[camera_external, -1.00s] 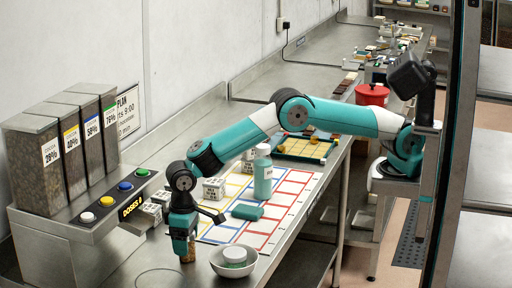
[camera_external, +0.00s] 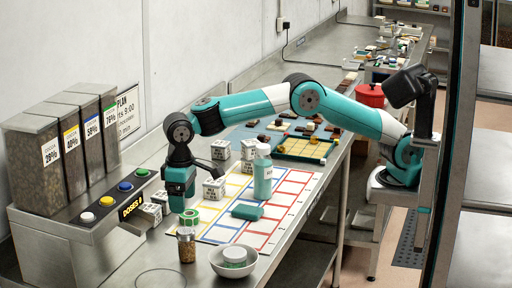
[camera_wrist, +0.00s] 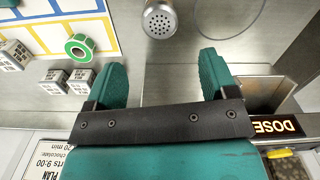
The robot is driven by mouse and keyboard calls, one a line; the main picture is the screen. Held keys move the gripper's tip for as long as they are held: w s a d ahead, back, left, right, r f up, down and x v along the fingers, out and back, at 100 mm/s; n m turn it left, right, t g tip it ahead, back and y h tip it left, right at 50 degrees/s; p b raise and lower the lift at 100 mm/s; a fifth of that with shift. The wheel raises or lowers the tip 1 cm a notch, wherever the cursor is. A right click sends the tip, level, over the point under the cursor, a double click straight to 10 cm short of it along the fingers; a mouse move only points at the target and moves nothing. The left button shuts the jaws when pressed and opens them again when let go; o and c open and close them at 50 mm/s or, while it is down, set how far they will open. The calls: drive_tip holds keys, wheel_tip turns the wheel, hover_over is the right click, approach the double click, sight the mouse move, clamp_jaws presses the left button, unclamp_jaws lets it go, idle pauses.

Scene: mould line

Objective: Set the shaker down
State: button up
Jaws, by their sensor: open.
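The shaker (camera_external: 187,246) is a small clear jar with brown contents and a perforated metal lid. It stands upright on the steel bench, left of the white bowl. In the wrist view its round lid (camera_wrist: 159,20) shows at the top, beyond the fingertips. My gripper (camera_external: 180,204) is open and empty, above the shaker and apart from it. Its two teal fingers (camera_wrist: 162,78) are spread wide in the wrist view, with only bare bench between them.
A green tape roll (camera_external: 190,218) lies close behind the shaker. A mat with coloured grids (camera_external: 225,232) carries a teal-white bottle (camera_external: 263,172) and printed cubes (camera_external: 214,190). Cocoa dispensers (camera_external: 50,160) stand left.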

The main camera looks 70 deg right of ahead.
drive_tip(key=s+d+r+n+y, duration=0.1)
drive_tip(key=s+d+r+n, duration=0.1)
drive_tip(key=s+d+r, duration=0.5)
drive_tip(key=s+d+r+n+y, duration=0.1)
drive_tip(key=s+d+r, duration=0.3)
drive_tip(key=d, duration=0.5)
drive_tip(key=s+d+f+n+y, duration=0.1)
drive_tip(key=s+d, duration=0.2)
drive_tip(key=s, duration=0.7)
drive_tip(key=s+d+f+n+y, duration=0.1)
drive_tip(key=s+d, duration=0.3)
drive_tip(key=s, duration=0.6)
drive_tip(key=shift+d+f, duration=0.25)
drive_tip(key=shift+f, duration=0.45)
